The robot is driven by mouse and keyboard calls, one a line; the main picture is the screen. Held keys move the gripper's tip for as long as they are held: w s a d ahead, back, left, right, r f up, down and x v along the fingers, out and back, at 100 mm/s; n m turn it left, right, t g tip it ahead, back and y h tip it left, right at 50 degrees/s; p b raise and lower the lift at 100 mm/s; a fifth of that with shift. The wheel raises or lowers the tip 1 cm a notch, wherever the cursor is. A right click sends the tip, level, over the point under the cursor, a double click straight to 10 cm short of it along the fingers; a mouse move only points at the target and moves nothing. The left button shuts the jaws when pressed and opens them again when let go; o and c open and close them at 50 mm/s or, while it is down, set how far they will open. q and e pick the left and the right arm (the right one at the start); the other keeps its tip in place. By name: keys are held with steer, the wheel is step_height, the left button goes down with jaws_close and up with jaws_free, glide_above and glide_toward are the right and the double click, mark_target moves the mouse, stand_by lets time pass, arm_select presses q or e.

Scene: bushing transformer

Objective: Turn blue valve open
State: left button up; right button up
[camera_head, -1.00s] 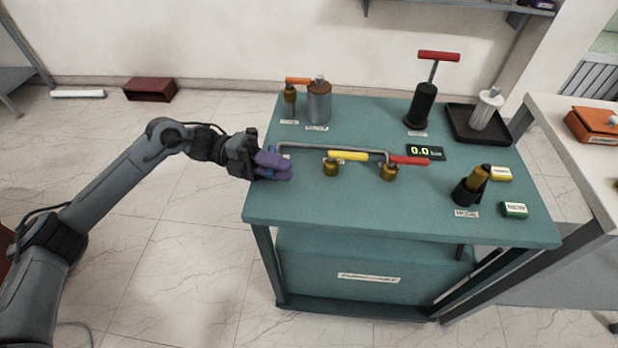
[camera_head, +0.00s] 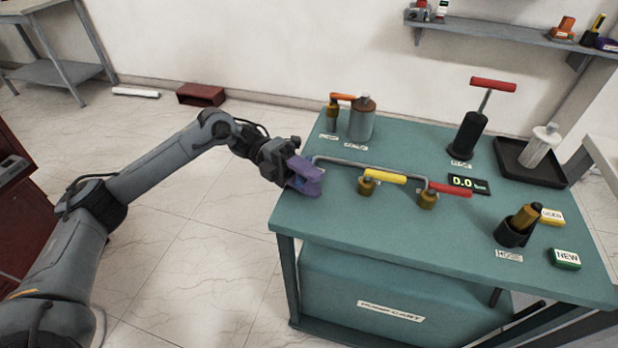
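My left gripper (camera_head: 306,176), with purple fingers, is at the left edge of the teal cart top (camera_head: 400,235), by the left end of a grey pipe (camera_head: 345,162). No blue valve handle can be made out; the gripper covers that spot. I cannot tell whether the fingers hold anything. A yellow-handled valve (camera_head: 380,176) and a red-handled valve (camera_head: 450,189) sit along the pipe to the right. A digital display (camera_head: 467,184) reads 0.0. My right gripper is out of view.
An orange-handled valve (camera_head: 343,97) and grey canister (camera_head: 362,120) stand at the back left. A black pump with red handle (camera_head: 468,135), black tray (camera_head: 510,160), hose holder (camera_head: 512,235) and green NEW box (camera_head: 564,259) are at the right. The front left cart top is clear.

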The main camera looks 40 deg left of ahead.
arm_select(q)
steer(key=shift+a, duration=0.15)
steer(key=a, duration=0.5)
steer(key=a+b, duration=0.1)
steer(key=a, duration=0.4)
steer(key=shift+s+a, duration=0.1)
steer(key=shift+a, duration=0.1)
stand_by(0.4)
steer(key=shift+a, duration=0.1)
stand_by(0.6)
